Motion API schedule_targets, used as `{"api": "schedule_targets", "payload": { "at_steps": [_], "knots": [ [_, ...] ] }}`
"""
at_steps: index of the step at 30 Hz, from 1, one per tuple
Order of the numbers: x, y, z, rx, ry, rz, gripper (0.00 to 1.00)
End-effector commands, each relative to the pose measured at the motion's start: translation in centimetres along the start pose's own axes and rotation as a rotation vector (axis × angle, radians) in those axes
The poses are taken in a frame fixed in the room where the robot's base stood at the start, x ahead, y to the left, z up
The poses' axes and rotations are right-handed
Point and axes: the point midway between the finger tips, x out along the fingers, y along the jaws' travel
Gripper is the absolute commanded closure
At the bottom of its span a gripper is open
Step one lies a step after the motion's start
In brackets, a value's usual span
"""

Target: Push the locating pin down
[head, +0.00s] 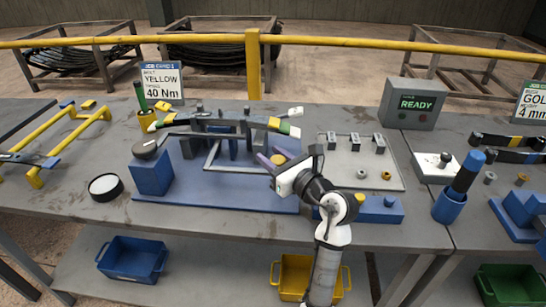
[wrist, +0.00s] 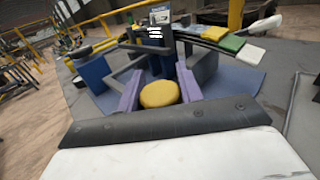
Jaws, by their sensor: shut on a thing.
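A round yellow knob (wrist: 159,93), seemingly the head of the locating pin, sits between the two purple fingers of my gripper (wrist: 160,88). The fingers are shut on its sides. In the head view the knob (head: 279,159) shows at the right of the blue fixture base (head: 215,192), with my gripper (head: 278,160) around it. The knob's shaft and lower end are hidden, so its depth cannot be told. A leaf spring pack (head: 225,123) with yellow, green and white ends lies across the fixture behind the knob.
A blue block with a dark knob (head: 151,174) stands left on the fixture. A grey plate with clips (head: 365,165) lies right, and a blue box with a yellow button (head: 360,212) is near my wrist. A grey box reading READY (head: 412,103) stands behind.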

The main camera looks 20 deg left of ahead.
Motion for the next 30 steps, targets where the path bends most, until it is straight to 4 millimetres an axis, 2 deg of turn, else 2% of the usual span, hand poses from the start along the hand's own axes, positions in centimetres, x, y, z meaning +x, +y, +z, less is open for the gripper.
{"api": "schedule_targets", "payload": {
  "at_steps": [5,8,12,14,22,23,27,30],
  "knots": [
    [0.0,0.0,-0.2,0.001,0.000,0.000,1.00],
    [0.0,0.0,-1.4,0.003,0.001,0.000,1.00],
    [0.0,0.0,-4.0,0.005,0.006,0.001,1.00],
    [0.0,0.0,-4.5,0.004,0.005,0.000,1.00],
    [0.0,0.0,-4.1,0.000,-0.001,-0.001,1.00],
    [0.0,0.0,-4.1,-0.001,-0.002,-0.001,0.63],
    [0.0,0.0,-4.1,-0.001,-0.002,-0.001,0.45],
    [0.0,0.0,-4.1,0.000,-0.001,-0.001,0.42]
  ]
}}
